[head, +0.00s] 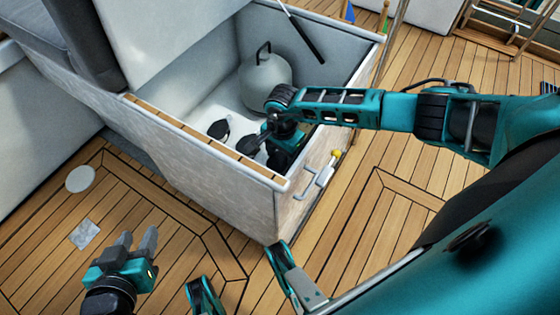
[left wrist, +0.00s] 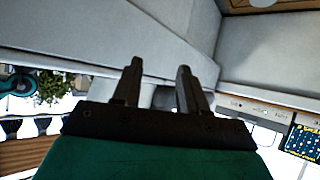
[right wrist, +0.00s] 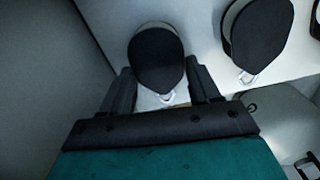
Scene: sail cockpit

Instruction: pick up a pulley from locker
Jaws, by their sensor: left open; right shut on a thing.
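The open locker (head: 205,172) holds dark pulleys on its pale floor. My right arm reaches down into it. My right gripper (head: 260,140) is shut on one dark rounded pulley (head: 246,146); in the right wrist view this pulley (right wrist: 157,62) sits between the two fingers, with a small metal eye at its lower end. A second dark pulley (head: 218,129) lies to the left of it, and a pulley also shows at the upper right of the right wrist view (right wrist: 258,38). My left gripper (head: 137,240) is open and empty above the deck, outside the locker.
A grey gas bottle (head: 265,78) stands in the back of the locker. The raised lid (head: 160,40) is at the left, and a dark strut (head: 305,38) crosses the opening. A metal latch (head: 318,180) is on the locker's outside.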

